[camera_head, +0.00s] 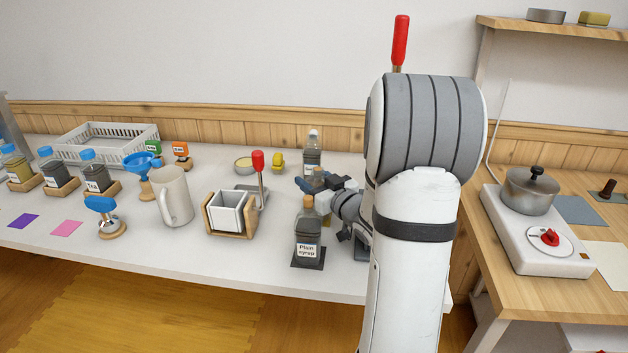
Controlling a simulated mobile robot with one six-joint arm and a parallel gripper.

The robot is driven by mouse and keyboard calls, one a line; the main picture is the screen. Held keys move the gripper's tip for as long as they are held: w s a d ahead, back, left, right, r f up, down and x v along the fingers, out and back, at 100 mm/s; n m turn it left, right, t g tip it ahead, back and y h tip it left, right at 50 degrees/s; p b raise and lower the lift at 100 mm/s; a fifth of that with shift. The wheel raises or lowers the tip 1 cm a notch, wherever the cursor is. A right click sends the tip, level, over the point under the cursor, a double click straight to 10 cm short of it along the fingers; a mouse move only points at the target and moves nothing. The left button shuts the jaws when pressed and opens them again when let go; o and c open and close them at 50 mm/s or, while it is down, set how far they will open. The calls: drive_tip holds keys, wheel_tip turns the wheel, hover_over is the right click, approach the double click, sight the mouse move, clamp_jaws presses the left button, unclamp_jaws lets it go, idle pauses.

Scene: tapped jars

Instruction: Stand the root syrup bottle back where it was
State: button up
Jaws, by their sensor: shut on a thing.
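The bottle labelled Plain syrup (307,240) stands upright on a dark mat (312,263) at the table's front, just left of my wrist.
A white container in a wooden holder (229,212), a red-handled tool (259,175) and a beige mug (174,196) stand to the left. My arm blocks the table's right end. A hotplate with a pot (530,192) is far right.

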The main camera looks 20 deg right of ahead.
idle(0.4)
drive_tip(key=o, duration=1.4)
drive_tip(key=shift+f, duration=0.1)
drive_tip(key=shift+s, duration=0.1)
